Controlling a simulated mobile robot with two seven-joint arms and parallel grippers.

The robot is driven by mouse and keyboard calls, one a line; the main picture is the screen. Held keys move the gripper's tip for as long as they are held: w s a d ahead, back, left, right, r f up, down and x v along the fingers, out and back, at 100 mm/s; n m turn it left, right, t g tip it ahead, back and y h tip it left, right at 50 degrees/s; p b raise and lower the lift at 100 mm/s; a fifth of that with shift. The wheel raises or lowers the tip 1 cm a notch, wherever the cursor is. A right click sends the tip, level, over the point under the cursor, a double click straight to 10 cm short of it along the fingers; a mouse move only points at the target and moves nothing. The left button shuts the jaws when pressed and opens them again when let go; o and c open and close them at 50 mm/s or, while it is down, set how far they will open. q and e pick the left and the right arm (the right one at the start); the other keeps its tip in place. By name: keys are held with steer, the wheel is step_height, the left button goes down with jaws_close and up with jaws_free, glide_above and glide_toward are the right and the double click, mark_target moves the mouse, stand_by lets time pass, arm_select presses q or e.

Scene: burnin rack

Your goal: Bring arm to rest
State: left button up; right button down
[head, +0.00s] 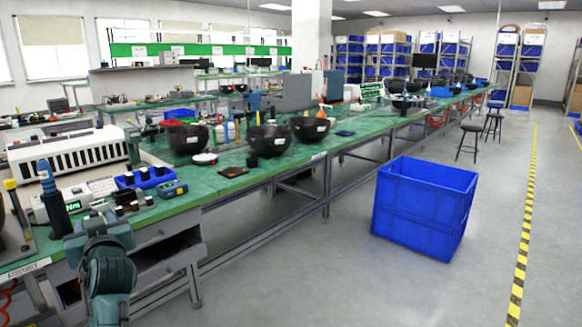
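A grey-teal section of my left arm shows at the lower left of the head view, in front of the near end of the green-topped bench (180,205). No gripper fingers can be made out on it. My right arm and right gripper are not in the head view. I see nothing held in the part of the arm that shows.
On the bench stand a white slotted rack (70,152), a blue tray (145,178), a dark blue upright tool (52,195) and several dark bowls (270,140). A blue crate (422,208) stands on the floor. The floor right of it is clear, with stools (470,128) farther back.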

arm_select(q)
steer(key=s+d+f+m+h+p, duration=0.8)
steer(key=s+d+f+h+p, duration=0.15)
steer(key=d+f, duration=0.3)
steer(key=s+d+f+m+g+h+p, duration=0.1)
steer(key=s+d+f+h+p, duration=0.1)
steer(key=s+d, duration=0.4)
steer(key=s+d+f+m+g+h+p, duration=0.2)
steer(key=s+d+p, duration=0.3)
steer(key=s, duration=0.9)
steer(key=shift+d+h, duration=0.75)
steer(key=shift+d, duration=0.3)
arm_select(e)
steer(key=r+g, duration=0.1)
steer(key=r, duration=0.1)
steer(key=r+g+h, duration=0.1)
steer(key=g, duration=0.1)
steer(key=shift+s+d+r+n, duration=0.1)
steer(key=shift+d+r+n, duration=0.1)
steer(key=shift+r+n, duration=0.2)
arm_select(q)
steer(key=shift+f, duration=0.1)
